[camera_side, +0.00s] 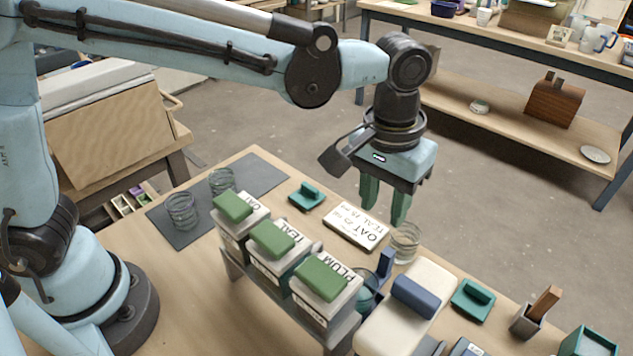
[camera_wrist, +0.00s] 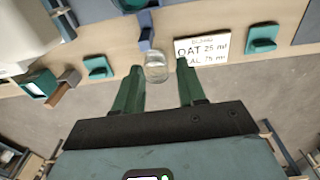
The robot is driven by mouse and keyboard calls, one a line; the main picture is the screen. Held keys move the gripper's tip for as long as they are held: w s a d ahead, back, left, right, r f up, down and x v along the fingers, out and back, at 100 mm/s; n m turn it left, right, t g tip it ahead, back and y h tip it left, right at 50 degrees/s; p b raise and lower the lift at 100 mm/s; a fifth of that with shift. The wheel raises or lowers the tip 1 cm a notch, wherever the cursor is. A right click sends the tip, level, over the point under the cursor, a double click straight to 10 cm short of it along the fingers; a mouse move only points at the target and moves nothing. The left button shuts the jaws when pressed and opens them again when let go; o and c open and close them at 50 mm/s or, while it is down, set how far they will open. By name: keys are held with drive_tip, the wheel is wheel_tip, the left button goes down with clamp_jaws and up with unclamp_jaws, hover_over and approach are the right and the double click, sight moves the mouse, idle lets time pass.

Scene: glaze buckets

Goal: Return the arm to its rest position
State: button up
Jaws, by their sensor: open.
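My gripper (camera_side: 386,206) hangs from my arm above the far edge of the table, with its two green fingers spread and nothing between them. It is over the area of the white card (camera_side: 356,226) and a clear glass jar (camera_side: 405,243), apart from both. In the wrist view the open fingers (camera_wrist: 159,68) frame the glass jar (camera_wrist: 156,73), and the card (camera_wrist: 203,49) reads OAT 25 ml and TEAL 75 ml.
Two clear jars (camera_side: 182,212) stand at the dark mat (camera_side: 263,177) on the left. A teal lid-like block (camera_side: 307,196) lies near the card. A cream block with a blue handle (camera_side: 414,296) and a teal piece (camera_side: 473,300) are at right. Open floor lies beyond the table.

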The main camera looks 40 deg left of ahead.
drive_tip(key=s+a+t, duration=0.3)
drive_tip(key=a, duration=0.9)
drive_tip(key=s+a+t, duration=0.3)
drive_tip(key=a, duration=0.8)
drive_tip(key=shift+s+a+r+t, duration=0.35)
drive_tip(key=shift+s+a+t, duration=0.05)
